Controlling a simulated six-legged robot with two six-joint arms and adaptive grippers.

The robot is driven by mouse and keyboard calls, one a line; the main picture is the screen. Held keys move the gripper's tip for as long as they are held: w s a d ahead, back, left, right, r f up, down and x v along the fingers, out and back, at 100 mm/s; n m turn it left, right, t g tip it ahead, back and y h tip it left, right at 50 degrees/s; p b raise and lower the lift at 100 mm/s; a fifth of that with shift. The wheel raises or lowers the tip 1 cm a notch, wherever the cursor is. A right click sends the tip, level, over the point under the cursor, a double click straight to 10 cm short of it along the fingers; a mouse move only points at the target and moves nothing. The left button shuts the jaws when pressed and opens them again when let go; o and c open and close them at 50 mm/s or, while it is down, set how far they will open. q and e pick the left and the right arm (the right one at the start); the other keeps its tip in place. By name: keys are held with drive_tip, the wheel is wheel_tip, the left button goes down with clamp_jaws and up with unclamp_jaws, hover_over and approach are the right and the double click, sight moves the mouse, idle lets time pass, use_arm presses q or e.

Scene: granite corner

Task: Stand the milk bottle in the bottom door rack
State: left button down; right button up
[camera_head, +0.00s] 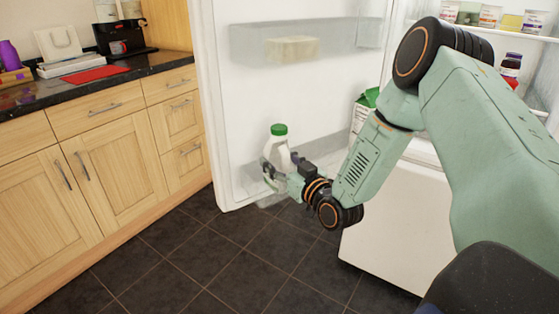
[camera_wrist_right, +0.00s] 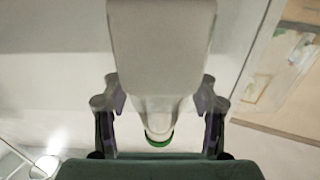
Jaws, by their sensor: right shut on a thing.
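The milk bottle (camera_head: 279,151) is white with a green cap and stands close to upright in the head view, at the open fridge door. My right gripper (camera_head: 277,171) is shut around its body. In the right wrist view the bottle (camera_wrist_right: 162,60) fills the middle between the two fingers of my right gripper (camera_wrist_right: 160,103), its cap towards the bottom. The bottom door rack (camera_head: 238,180) is a clear bin low on the door. The bottle is at this rack, but I cannot tell whether its base touches the rack floor. My left gripper is in neither view.
A clear upper door rack (camera_head: 250,42) holds a pale container (camera_head: 291,49). A green-topped carton (camera_head: 362,112) stands inside the fridge behind my right arm. Wooden cabinets (camera_head: 110,150) with a dark counter stand left. The dark tiled floor (camera_head: 220,260) is clear.

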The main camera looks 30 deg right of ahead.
drive_tip(key=shift+r, duration=0.15)
drive_tip(key=o, duration=1.7)
drive_tip(key=shift+r, duration=0.2)
drive_tip(key=s+p, duration=0.5)
drive_tip(key=s, duration=0.7)
drive_tip(key=shift+r, duration=0.3)
